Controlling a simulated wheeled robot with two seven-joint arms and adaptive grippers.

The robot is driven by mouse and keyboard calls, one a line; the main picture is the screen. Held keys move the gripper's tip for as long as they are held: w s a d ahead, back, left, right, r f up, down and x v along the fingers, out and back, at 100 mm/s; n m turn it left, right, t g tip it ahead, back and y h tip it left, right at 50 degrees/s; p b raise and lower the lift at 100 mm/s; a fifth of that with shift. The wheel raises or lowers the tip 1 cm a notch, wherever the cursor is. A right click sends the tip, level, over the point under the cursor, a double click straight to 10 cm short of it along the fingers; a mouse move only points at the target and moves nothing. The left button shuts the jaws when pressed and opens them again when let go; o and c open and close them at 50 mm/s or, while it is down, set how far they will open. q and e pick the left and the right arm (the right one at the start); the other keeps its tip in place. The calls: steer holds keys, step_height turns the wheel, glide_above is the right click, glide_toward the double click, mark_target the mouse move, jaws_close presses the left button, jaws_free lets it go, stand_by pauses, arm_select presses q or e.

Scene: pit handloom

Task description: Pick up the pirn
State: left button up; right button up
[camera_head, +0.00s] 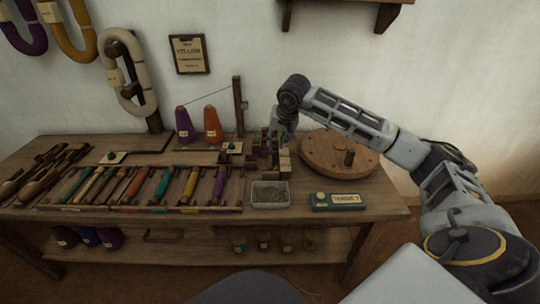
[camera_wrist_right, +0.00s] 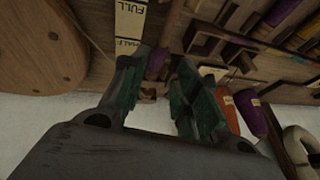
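In the right wrist view, a small purple wound piece, which looks like a pirn (camera_wrist_right: 157,62), shows between the two fingertips of my right gripper (camera_wrist_right: 162,70). The fingers are apart, and I see no clear contact with it. In the head view, my right gripper (camera_head: 280,137) points down over the small wooden stand just left of the round wooden wheel; the fingers largely hide what is there. More pirns (camera_head: 160,186) in several colours lie in the rack on the bench. My left gripper is not in view.
The round wooden wheel (camera_head: 340,153) stands right of the gripper. A FULL/HALF gauge (camera_wrist_right: 131,25) is close to the fingers. A grey tray (camera_head: 270,194) and a green box (camera_head: 338,201) sit in front. Purple and orange yarn cones (camera_head: 212,125) stand at left behind.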

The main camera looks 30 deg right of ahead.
mark_target(271, 150)
steer(key=b+x, duration=0.1)
steer(key=x, duration=0.4)
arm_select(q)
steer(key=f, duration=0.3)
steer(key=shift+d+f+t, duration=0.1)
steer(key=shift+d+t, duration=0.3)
arm_select(e)
steer(key=shift+f, duration=0.1)
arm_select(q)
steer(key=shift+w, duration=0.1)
arm_select(e)
steer(key=shift+w, duration=0.1)
steer(key=shift+w+d+f+b, duration=0.1)
steer(key=shift+w+f+b, duration=0.2)
steer(key=shift+f+b, duration=0.1)
steer(key=shift+w+d+f+b, duration=0.15)
steer(key=shift+w+f+b, duration=0.25)
steer(key=shift+w+f, duration=0.4)
steer(key=shift+f, duration=0.05)
steer(key=shift+b+x, duration=0.5)
steer(key=shift+x, duration=0.5)
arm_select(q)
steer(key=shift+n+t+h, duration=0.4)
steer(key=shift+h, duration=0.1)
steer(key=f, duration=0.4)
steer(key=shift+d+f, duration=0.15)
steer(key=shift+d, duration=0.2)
arm_select(e)
steer(key=shift+d, duration=0.1)
